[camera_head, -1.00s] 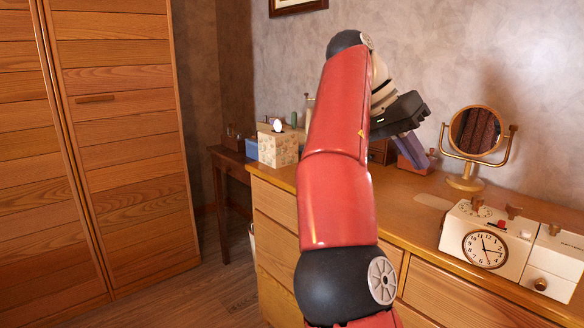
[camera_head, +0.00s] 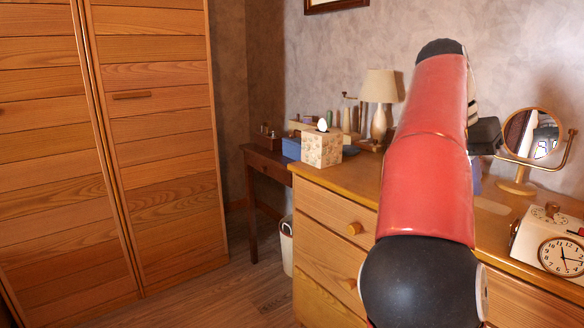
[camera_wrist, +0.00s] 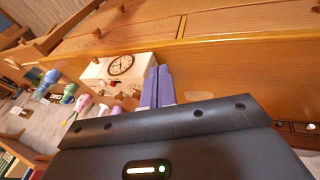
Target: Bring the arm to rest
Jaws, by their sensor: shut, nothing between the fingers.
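My red arm with black joints rises in front of the dresser (camera_head: 335,208) in the head view, its upper end against the wall. My gripper (camera_wrist: 159,72) shows in the wrist view as two purple fingers side by side, shut with nothing between them. In the head view its dark housing (camera_head: 486,135) juts out to the right of the arm, and the fingers are mostly hidden behind the arm. In the wrist view the fingers overlap the picture of the dresser top, close to the white clock box (camera_wrist: 105,70); I cannot tell the gap.
On the dresser top stand a tissue box (camera_head: 322,149), a lamp (camera_head: 380,88), a round mirror (camera_head: 532,135) and the clock box (camera_head: 553,245). A wooden wardrobe (camera_head: 160,150) stands at left. A small side table (camera_head: 266,163) and a bin (camera_head: 287,245) stand beyond the dresser. Floor between is clear.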

